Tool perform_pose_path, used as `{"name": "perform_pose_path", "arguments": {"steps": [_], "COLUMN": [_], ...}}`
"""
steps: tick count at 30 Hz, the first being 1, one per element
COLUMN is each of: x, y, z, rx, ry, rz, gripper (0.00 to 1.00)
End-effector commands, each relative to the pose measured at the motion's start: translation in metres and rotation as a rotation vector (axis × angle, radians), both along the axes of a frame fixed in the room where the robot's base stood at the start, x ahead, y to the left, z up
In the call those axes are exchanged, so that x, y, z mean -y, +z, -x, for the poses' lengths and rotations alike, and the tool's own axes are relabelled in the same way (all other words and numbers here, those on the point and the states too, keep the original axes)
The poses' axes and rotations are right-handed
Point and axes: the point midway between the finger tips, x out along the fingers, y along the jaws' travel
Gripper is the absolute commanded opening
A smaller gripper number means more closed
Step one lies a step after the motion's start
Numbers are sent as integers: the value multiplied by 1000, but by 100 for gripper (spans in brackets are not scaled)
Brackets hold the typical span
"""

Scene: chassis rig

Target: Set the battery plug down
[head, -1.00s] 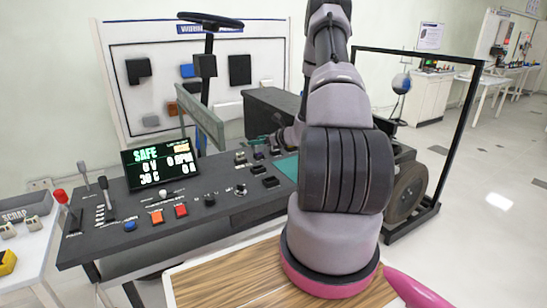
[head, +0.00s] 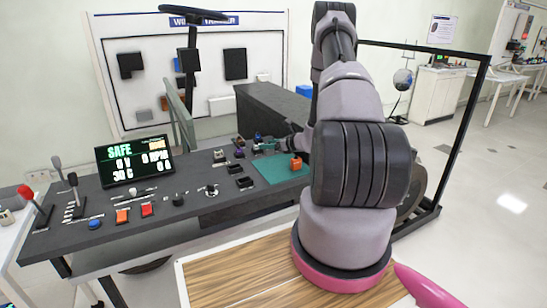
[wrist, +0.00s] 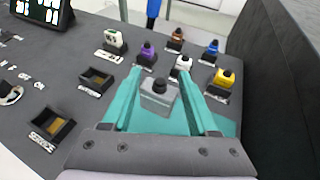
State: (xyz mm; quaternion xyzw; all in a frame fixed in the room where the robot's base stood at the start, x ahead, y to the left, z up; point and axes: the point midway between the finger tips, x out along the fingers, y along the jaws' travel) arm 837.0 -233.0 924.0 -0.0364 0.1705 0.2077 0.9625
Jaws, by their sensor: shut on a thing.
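A grey block with a black knob on top, which looks like the battery plug (wrist: 159,94), sits between the two teal fingers of my gripper (wrist: 165,92) in the wrist view. My gripper is shut on it. In the head view my gripper (head: 268,147) is small, near the back of the bench, and the plug cannot be made out clearly there. The green mat (head: 275,172) lies under and in front of it; it also shows in the wrist view (wrist: 228,112). I cannot tell whether the plug touches the mat.
Purple (wrist: 147,54), white (wrist: 183,66), yellow (wrist: 224,79), blue (wrist: 212,50) and brown (wrist: 177,36) knobbed pieces stand just beyond. Empty black sockets (wrist: 52,124) lie left. An orange piece (head: 296,163) stands on the mat. A dark box (head: 275,112) rises behind.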

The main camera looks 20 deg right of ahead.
Motion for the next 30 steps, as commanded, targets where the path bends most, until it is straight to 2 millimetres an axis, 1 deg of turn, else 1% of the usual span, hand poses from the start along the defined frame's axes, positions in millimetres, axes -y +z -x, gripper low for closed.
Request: {"name": "perform_pose_path", "arguments": {"steps": [5, 9, 12, 23, 24, 26, 30], "x": [0, 0, 0, 0, 0, 0, 0], "y": [-13, -35, -47, -50, -51, -50, -50], "z": [0, 0, 0, 0, 0, 0, 0], "rx": [1, -1, 0, 1, 1, 1, 1], "ry": [0, -1, -1, 0, 0, 0, 0], "rz": [-1, -2, -2, 0, 0, 0, 0], "gripper": [3, 3, 3, 3, 67, 90, 90]}}
